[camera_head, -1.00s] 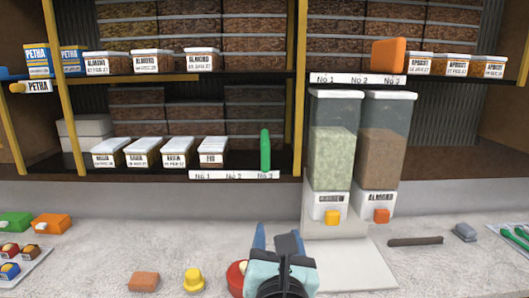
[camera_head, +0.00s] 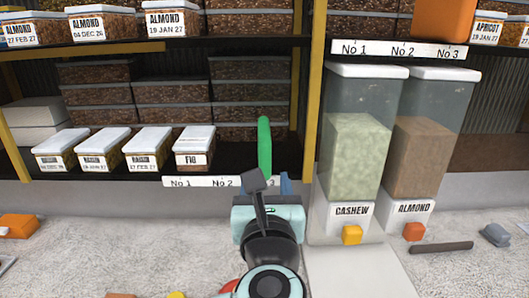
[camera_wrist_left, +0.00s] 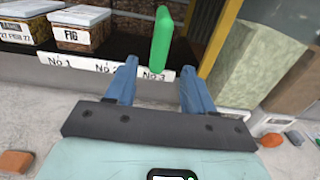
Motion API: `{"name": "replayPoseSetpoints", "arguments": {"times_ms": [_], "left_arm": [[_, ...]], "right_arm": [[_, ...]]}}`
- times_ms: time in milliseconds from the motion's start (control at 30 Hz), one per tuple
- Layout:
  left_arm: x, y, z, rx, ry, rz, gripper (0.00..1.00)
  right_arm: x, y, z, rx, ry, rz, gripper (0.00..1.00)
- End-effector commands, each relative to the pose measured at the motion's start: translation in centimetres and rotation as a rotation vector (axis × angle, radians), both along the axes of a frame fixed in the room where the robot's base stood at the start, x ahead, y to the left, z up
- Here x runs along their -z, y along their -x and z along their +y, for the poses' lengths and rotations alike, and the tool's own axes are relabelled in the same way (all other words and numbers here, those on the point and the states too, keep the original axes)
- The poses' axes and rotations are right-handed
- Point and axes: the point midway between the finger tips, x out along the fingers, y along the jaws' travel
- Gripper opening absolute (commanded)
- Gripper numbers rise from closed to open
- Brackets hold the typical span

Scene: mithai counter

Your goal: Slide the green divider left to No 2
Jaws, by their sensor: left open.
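The green divider (camera_head: 264,146) stands upright on the lower shelf, right of the FIG box (camera_head: 194,145). In the left wrist view the divider (camera_wrist_left: 162,40) stands above the No 3 mark. The white label strip (camera_head: 200,182) runs along the shelf's front edge; my gripper hides its No 3 end in the head view. My left gripper (camera_head: 266,188) is just in front of and below the divider. Its blue fingers (camera_wrist_left: 158,80) are open and empty, one either side of No 3. My right gripper is not in view.
Several labelled boxes (camera_head: 105,141) stand left of the FIG box. A yellow post (camera_head: 313,90) and the CASHEW dispenser (camera_head: 352,150) are close on the right. An orange divider (camera_head: 443,19) stands on the upper shelf. Shelf between FIG box and green divider looks free.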

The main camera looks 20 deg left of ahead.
Motion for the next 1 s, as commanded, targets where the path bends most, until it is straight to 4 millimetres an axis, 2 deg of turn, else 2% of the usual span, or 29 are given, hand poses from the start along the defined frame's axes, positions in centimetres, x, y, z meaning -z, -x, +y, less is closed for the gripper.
{"name": "replayPoseSetpoints", "arguments": {"times_ms": [200, 400, 600, 900, 933, 1000], "left_arm": [[-0.2, -4.8, 1.4, -0.003, -0.001, 0.001, 0.53], [-0.2, -8.1, 2.4, -0.002, 0.000, 0.000, 0.53], [-0.1, -9.6, 2.8, 0.000, 0.001, 0.000, 0.53], [0.0, -9.9, 2.9, 0.000, 0.000, 0.000, 0.53], [0.0, -9.9, 2.9, 0.000, 0.000, 0.000, 0.50], [0.0, -9.9, 2.8, 0.000, 0.000, 0.000, 0.27]], "right_arm": [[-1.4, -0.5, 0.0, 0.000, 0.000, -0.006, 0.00], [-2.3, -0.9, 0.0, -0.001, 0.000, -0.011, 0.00], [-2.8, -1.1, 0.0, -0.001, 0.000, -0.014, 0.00], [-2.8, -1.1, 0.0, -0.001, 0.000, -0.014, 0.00], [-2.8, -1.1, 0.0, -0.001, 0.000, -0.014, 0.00], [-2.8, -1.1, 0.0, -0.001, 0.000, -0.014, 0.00]]}}
